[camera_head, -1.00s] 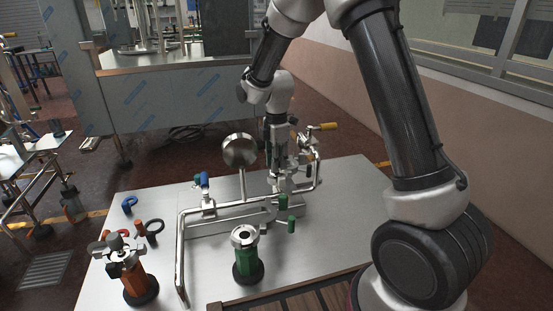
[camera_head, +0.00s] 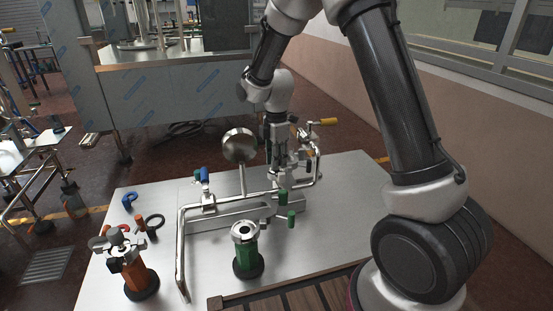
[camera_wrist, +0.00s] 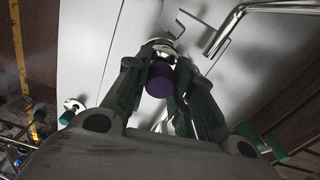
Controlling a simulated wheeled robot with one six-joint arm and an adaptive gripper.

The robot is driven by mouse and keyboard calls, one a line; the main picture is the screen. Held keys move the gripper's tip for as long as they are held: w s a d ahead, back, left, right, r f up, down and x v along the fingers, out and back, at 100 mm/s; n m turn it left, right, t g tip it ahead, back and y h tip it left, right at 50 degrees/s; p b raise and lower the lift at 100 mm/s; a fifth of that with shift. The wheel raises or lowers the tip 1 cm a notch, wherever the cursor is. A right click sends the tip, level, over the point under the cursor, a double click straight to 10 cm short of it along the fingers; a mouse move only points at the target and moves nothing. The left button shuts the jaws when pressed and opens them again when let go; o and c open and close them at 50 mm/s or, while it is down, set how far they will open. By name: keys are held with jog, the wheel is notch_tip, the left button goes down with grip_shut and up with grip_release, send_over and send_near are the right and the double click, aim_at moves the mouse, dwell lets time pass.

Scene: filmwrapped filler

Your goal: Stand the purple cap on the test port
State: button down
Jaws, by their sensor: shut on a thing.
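My gripper (camera_wrist: 161,76) is shut on the purple cap (camera_wrist: 159,84), which sits between the two fingertips in the wrist view. A shiny round metal fitting (camera_wrist: 160,46) lies just beyond the cap and fingertips; it may be the test port. I cannot tell whether the cap touches it. In the head view my gripper (camera_head: 278,160) points down behind the steel pipework (camera_head: 240,203) at the back of the table. The cap and the port cannot be made out there.
The steel table (camera_head: 330,220) has free room at the right. A pressure gauge (camera_head: 239,145) and a yellow-handled valve (camera_head: 323,122) stand close to my gripper. A green-bodied fitting (camera_head: 247,256) and an orange-bodied one (camera_head: 140,280) stand in front.

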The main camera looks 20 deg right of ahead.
jog(key=shift+f, duration=0.15)
dwell(0.3)
jog(key=c, duration=1.1)
grip_release()
jog(key=shift+c, duration=0.2)
notch_tip(320, 180, up, 12)
